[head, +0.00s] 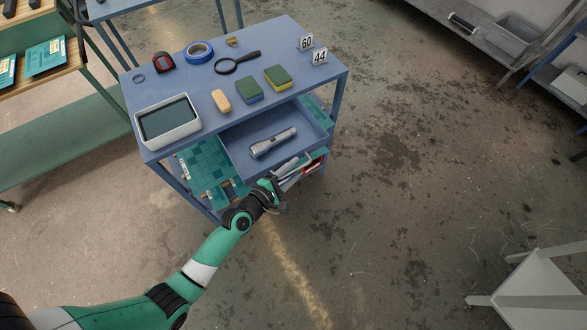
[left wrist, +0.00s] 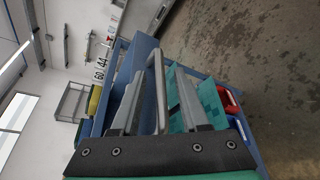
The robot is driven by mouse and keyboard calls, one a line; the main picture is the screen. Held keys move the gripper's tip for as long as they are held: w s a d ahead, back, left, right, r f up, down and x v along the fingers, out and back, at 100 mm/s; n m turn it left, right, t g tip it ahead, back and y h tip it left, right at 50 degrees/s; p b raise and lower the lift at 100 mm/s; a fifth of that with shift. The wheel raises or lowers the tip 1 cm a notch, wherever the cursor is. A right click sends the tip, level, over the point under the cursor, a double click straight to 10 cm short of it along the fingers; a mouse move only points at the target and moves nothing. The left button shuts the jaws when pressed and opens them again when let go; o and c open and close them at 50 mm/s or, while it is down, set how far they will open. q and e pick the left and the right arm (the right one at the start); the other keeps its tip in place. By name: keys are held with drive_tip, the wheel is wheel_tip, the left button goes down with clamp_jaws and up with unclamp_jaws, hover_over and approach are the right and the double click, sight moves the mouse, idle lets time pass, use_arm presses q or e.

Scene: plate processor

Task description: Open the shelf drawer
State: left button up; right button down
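The shelf drawer (head: 290,118) of the blue cart stands pulled out, with its inside showing below the cart top. A grey flashlight (head: 273,142) lies in it. My left gripper (head: 294,170) is at the drawer's front. In the left wrist view, the grey drawer handle (left wrist: 158,85) stands between the two fingers of my left gripper (left wrist: 160,90). The fingers are apart, with gaps showing on both sides of the handle. My right gripper is in neither view.
The blue cart top (head: 205,75) bears a white-framed tray (head: 167,122), sponges, blue tape (head: 198,53), a magnifying glass (head: 237,62) and number signs. Green boards (head: 205,168) lie below. The floor right of the cart is clear; a white stand (head: 540,285) is lower right.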

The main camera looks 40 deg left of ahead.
use_arm(q)
drive_tip(key=shift+s, duration=0.1)
drive_tip(key=shift+s+r, duration=0.1)
drive_tip(key=shift+s, duration=0.2)
drive_tip(key=p+v, duration=0.1)
drive_tip(key=v, duration=0.9)
drive_tip(key=shift+s, duration=0.4)
drive_tip(key=shift+r, duration=0.1)
